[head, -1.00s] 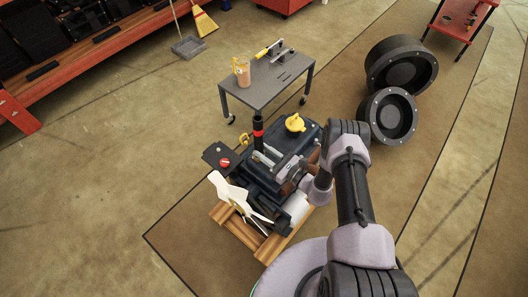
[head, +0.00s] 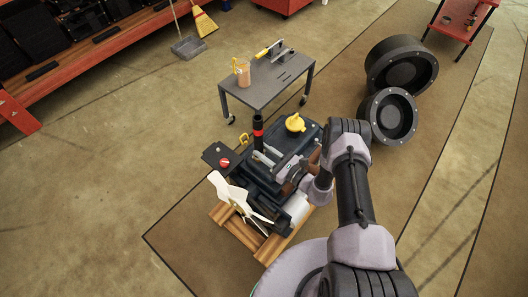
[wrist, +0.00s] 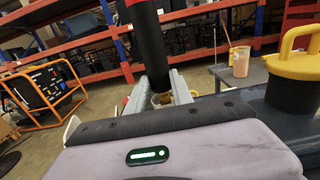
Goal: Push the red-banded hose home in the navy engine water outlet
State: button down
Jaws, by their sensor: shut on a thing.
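The black hose (head: 258,139) with a red band near its top stands upright over the navy engine (head: 258,180). In the wrist view the hose (wrist: 152,52) rises between the two pale fingers of my gripper (wrist: 160,86), and the red band crosses it near the top edge. My gripper (head: 264,158) is shut on the hose, below the band. A brass-coloured part (wrist: 162,98) shows below the hose between the fingers. The navy water outlet is hidden behind my gripper, so I cannot tell how deep the hose sits.
A yellow cap (head: 295,122) sits on the engine right of the hose. A white fan (head: 228,192) is at its front on a wooden pallet (head: 240,232). A grey cart (head: 268,88) with an orange cup (head: 242,74) stands behind. Black round drums (head: 400,66) lie at the right.

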jog(key=shift+f+b, duration=1.1)
jog(key=shift+f, duration=0.05)
jog(key=shift+r, duration=0.1)
jog(key=shift+r+p, duration=0.65)
jog(key=shift+r, duration=0.15)
jog(key=shift+b, duration=0.45)
dwell(0.9)
jog(key=shift+f, duration=0.25)
jog(key=shift+f+b, duration=0.3)
jog(key=shift+b, duration=0.2)
jog(key=shift+f+b, duration=0.3)
jog(key=shift+f, duration=0.05)
